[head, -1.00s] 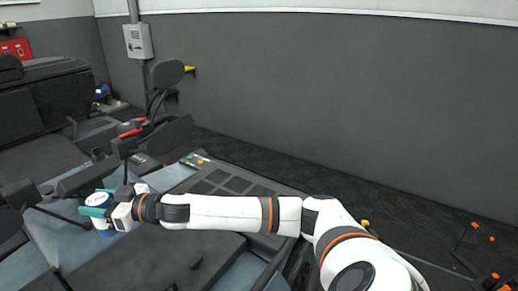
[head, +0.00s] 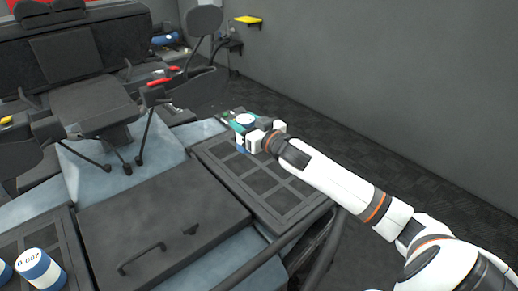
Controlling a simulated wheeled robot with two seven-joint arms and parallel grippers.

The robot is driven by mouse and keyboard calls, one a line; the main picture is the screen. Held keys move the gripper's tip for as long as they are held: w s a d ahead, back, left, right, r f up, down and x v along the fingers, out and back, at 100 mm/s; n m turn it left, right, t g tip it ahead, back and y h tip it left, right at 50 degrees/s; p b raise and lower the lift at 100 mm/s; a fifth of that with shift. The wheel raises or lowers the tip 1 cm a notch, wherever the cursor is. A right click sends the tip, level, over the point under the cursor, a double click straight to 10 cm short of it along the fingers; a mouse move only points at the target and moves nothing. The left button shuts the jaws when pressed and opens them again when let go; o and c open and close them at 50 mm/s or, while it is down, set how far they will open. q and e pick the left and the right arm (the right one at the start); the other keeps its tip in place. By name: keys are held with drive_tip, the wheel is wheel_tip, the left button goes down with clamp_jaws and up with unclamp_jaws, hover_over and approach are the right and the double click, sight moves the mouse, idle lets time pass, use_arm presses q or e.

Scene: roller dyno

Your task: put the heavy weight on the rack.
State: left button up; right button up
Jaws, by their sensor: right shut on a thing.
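My right gripper (head: 240,124) is shut on a blue and white cylindrical weight (head: 241,144). It holds the weight upright at the far end of the dark gridded rack (head: 258,188) on the vehicle's right side. The teal fingers and the gripper body cover part of the weight. I cannot tell whether its base touches the rack. Another blue and white weight (head: 40,268) with dark print on its top stands at the lower left, on a second dark gridded panel (head: 62,226). My left gripper is not in view.
A dark flat cover (head: 160,220) with handles lies between the two gridded panels. A seat (head: 92,100) and thin levers (head: 140,140) stand behind it. Black tube bars (head: 300,240) run along the right front. A grey wall (head: 400,80) closes the right side.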

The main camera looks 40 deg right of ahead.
wheel_tip(320, 180, down, 3)
drive_tip(key=shift+a+r, duration=0.1)
wheel_tip(320, 180, down, 4)
drive_tip(key=shift+f+p, duration=0.2)
drive_tip(key=shift+p, duration=0.1)
drive_tip(key=shift+f, duration=0.1)
drive_tip(key=shift+f, duration=0.1)
drive_tip(key=o, duration=1.2)
drive_tip(key=shift+f, duration=0.1)
